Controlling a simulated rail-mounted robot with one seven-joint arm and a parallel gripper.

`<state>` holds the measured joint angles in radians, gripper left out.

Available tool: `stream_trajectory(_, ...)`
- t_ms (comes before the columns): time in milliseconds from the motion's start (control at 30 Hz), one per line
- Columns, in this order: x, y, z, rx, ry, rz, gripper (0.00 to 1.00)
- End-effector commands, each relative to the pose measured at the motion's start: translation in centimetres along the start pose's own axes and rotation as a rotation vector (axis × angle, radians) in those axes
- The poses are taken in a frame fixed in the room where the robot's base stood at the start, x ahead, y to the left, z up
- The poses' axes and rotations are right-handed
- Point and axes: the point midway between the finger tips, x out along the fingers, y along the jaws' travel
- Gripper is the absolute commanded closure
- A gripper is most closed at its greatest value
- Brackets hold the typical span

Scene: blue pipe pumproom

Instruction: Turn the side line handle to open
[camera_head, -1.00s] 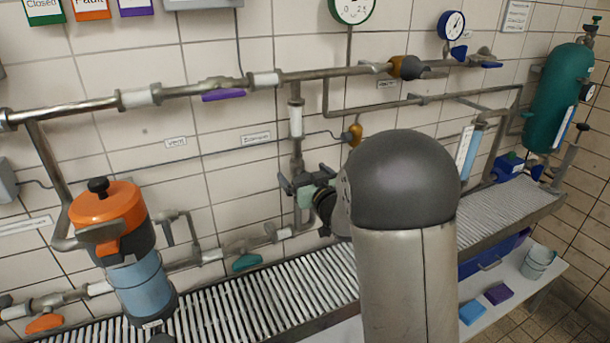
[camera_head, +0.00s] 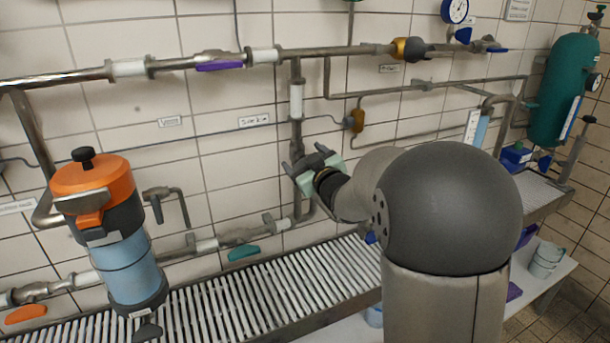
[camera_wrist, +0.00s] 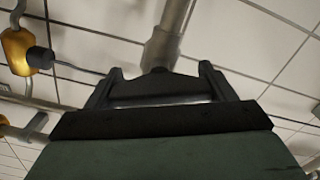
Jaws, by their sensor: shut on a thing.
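My gripper (camera_head: 306,160), with dark fingers and a pale green body, is at the vertical grey pipe (camera_head: 297,130) below a small label (camera_head: 254,120) that seems to read "Side line". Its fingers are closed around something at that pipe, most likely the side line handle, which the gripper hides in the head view. In the wrist view my gripper (camera_wrist: 160,88) has both fingers pointing to the pipe (camera_wrist: 168,38). A dark part (camera_wrist: 158,73) shows between them at the pipe's lower end. The handle's exact angle cannot be told.
An orange-topped blue canister (camera_head: 125,255) stands left. A purple handle (camera_head: 220,66) is on the upper pipe and a teal handle (camera_head: 244,252) on the lower pipe. A brass fitting (camera_head: 355,120) sits close right of my gripper. A slatted grating (camera_head: 240,305) runs below.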

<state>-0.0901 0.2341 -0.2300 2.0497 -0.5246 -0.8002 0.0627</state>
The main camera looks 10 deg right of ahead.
Motion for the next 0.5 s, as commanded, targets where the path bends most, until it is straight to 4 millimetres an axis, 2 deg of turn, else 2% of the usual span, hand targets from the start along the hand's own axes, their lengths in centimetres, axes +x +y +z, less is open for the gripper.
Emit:
stream_trajectory(33,-0.03,-0.27,0.73,-0.047,0.005,0.002,0.46)
stream_trajectory(500,-0.03,-0.36,0.67,-0.494,0.002,0.002,0.46)
